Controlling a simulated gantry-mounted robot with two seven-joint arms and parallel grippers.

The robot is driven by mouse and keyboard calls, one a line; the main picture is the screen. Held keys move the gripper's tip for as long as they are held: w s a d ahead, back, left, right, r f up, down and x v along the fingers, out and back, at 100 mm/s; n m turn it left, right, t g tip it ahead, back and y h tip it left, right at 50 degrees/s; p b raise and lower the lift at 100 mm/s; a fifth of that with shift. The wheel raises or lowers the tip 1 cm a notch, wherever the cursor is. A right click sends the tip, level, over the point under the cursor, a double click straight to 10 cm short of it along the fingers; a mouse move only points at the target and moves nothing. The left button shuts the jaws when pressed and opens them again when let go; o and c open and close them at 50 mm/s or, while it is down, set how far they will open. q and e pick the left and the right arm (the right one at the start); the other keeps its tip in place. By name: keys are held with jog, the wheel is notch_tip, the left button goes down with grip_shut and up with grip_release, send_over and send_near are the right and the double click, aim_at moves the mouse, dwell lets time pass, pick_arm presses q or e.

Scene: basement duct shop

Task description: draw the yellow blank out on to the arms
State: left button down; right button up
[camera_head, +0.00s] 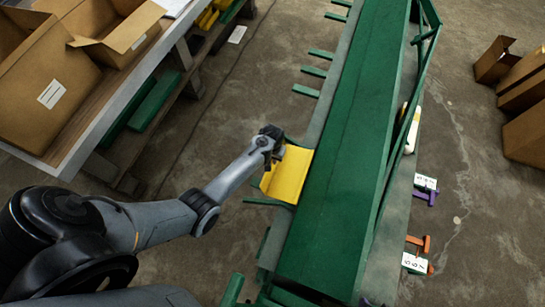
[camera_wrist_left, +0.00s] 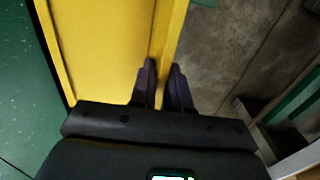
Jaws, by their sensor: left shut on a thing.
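The yellow blank (camera_head: 288,178) is a bent sheet with a raised edge. It sticks out from the left side of the long green machine (camera_head: 345,150) in the head view. The green arms (camera_head: 313,71) are short bars jutting left from the machine's side; one shows just below the blank. My left gripper (camera_head: 277,158) is shut on the blank's outer raised edge. In the left wrist view the blank (camera_wrist_left: 105,50) fills the upper left, and its edge runs between the two dark fingers (camera_wrist_left: 164,72). My right gripper is out of view.
A bench (camera_head: 95,125) with open cardboard boxes (camera_head: 45,75) stands at the left. Purple (camera_head: 426,196) and orange (camera_head: 418,243) handled pieces with white labels sit right of the machine. More boxes (camera_head: 525,130) stand at the far right. Bare floor lies between bench and machine.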

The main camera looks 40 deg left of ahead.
pick_arm(q)
jog(key=shift+s+a, duration=0.1)
jog(key=shift+s, duration=0.05)
jog(key=shift+s+a+p, duration=0.3)
jog(key=shift+a, duration=0.45)
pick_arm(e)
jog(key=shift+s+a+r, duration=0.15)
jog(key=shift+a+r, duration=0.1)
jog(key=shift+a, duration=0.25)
pick_arm(q)
jog(key=c, duration=1)
grip_release()
jog(key=shift+d, duration=0.1)
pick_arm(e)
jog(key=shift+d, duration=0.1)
pick_arm(q)
notch_tip(320, 180, up, 11)
jog(key=shift+f, duration=0.1)
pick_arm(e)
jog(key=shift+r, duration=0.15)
